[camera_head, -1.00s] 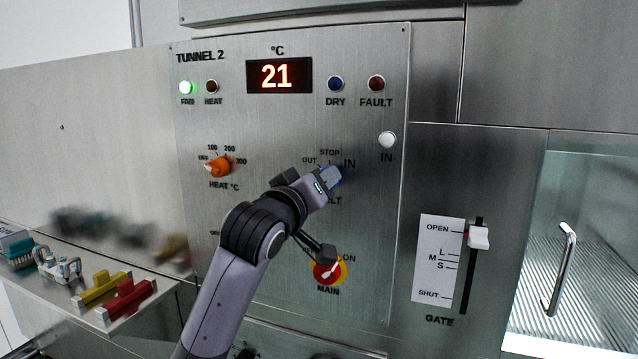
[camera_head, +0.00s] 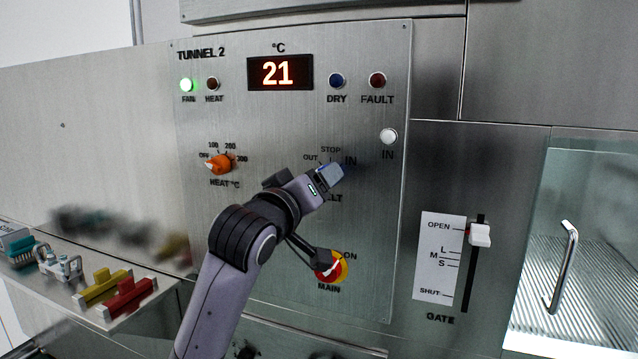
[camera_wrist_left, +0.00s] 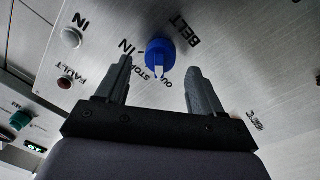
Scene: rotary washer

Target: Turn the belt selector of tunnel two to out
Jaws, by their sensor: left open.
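The tunnel two panel (camera_head: 290,230) faces me, with the belt selector marked OUT, STOP and IN. In the left wrist view the selector is a blue knob (camera_wrist_left: 160,52) with a white pointer. The pointer is on the STOP and OUT side; I cannot tell exactly which mark it meets. My left gripper (camera_wrist_left: 159,64) is open, with one finger to each side of the knob and visible gaps. In the head view my left gripper (camera_head: 328,177) covers most of the selector and part of the BELT label. My right gripper is not in view.
The red and yellow MAIN switch (camera_head: 331,266) sits just below my left wrist. The orange HEAT knob (camera_head: 218,164) is to the left, the white IN button (camera_head: 389,136) to the upper right. The gate slider (camera_head: 480,235) is further right. A shelf (camera_head: 150,305) holds coloured parts.

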